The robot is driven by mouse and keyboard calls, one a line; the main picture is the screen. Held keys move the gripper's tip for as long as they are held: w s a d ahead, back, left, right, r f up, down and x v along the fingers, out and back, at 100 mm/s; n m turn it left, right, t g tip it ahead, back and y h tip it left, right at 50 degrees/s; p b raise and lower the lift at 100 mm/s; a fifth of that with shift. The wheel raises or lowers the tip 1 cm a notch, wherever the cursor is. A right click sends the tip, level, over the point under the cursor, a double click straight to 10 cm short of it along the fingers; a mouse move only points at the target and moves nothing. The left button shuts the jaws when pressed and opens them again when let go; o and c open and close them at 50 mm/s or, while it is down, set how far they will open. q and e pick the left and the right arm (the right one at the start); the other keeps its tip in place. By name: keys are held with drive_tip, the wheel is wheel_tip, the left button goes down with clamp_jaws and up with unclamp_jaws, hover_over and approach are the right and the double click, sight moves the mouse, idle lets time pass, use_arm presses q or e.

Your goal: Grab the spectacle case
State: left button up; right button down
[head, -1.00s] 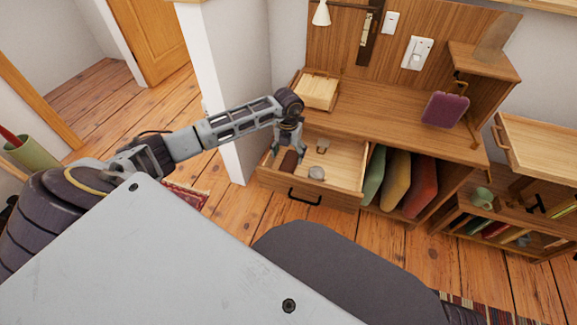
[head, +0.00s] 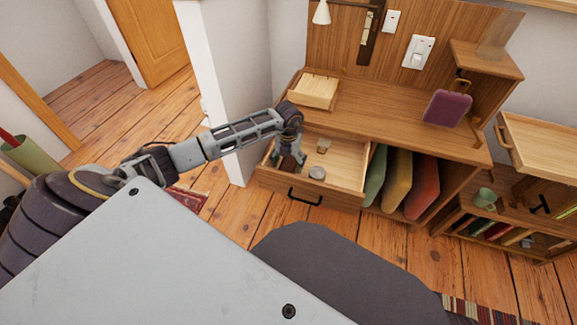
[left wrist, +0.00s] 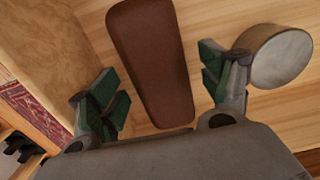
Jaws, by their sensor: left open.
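The brown spectacle case (left wrist: 155,62) lies in the open drawer (head: 345,165), near its left side. In the left wrist view it is long, with rounded ends, and runs between my two green-padded fingers. My left gripper (left wrist: 166,88) is open, with one finger on each side of the case and a visible gap to it on both sides. In the head view my left gripper (head: 288,160) is down inside the drawer and partly hides the case (head: 289,165). My right gripper is not in view.
A round pale-topped object (left wrist: 281,57) stands close beside my right-hand finger; it also shows in the head view (head: 317,173). A small cup-like object (head: 323,146) stands behind it. The drawer's side wall (left wrist: 45,50) is near the left finger. Cushion-like items (head: 396,178) fill the shelf at right.

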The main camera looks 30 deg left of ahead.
sight(288, 162)
use_arm(q)
drive_tip(key=c, duration=1.1)
drive_tip(key=shift+r, duration=0.1)
drive_tip(key=shift+c, duration=0.2)
